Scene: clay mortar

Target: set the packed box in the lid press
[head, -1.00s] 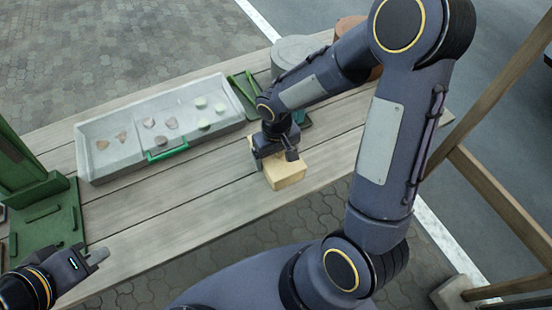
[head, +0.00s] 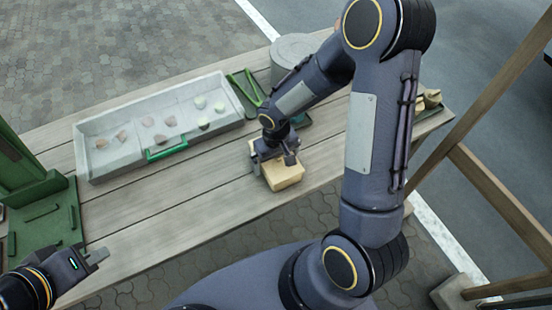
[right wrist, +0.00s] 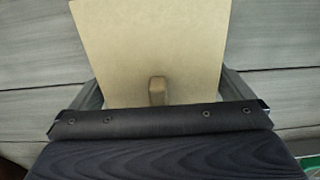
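The tan box (head: 285,178) is on the wooden table near its front edge. My right gripper (head: 273,160) is down at it, one finger along each side. In the right wrist view the box (right wrist: 150,40) shows a flat top with a small brown knob, between the fingers (right wrist: 160,92). The inner finger faces are hidden, so I cannot tell whether they press on it. A green upright frame with a base plate (head: 62,222) stands at the left, apparently the lid press. My left gripper (head: 94,256) is empty, fingers apart, beside that base plate.
A grey tray (head: 90,165) with several clay-coloured and pale pieces and a green handle lies behind. Green tools (head: 246,88) and a round grey container (head: 297,48) stand at the back. The table (head: 190,200) is clear between box and green frame.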

